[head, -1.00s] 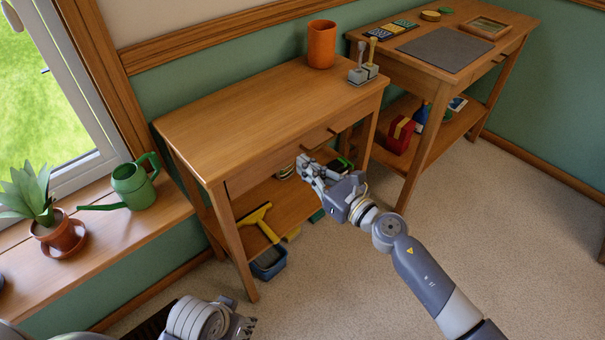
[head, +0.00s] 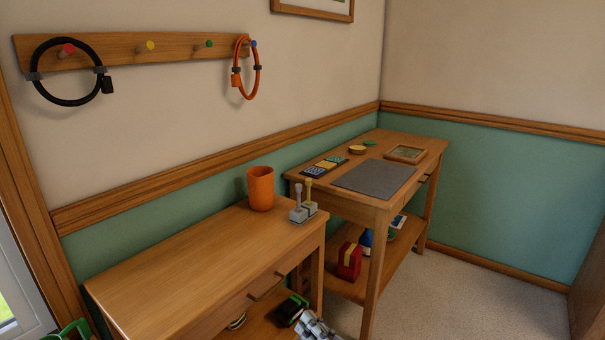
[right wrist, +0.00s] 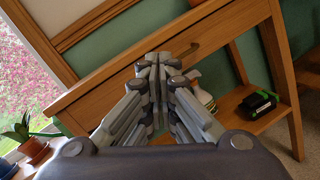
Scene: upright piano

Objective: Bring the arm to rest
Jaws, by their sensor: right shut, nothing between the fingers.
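My right gripper (head: 316,327) shows only in part at the bottom edge of the head view, in front of the near wooden table (head: 190,265). In the right wrist view its fingers (right wrist: 157,62) are brought together, with nothing held between them. They appear in front of the table's drawer front (right wrist: 205,45); the exact gap to it is unclear. The rest of my right arm is out of the head view. My left gripper is not in view.
The near table holds an orange cup (head: 261,189) and a small two-handled stand (head: 303,208). A green-and-black item (right wrist: 257,104) lies on its lower shelf. A second table (head: 412,178) bears a grey mat (head: 374,178). Carpet (head: 470,300) at right is clear.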

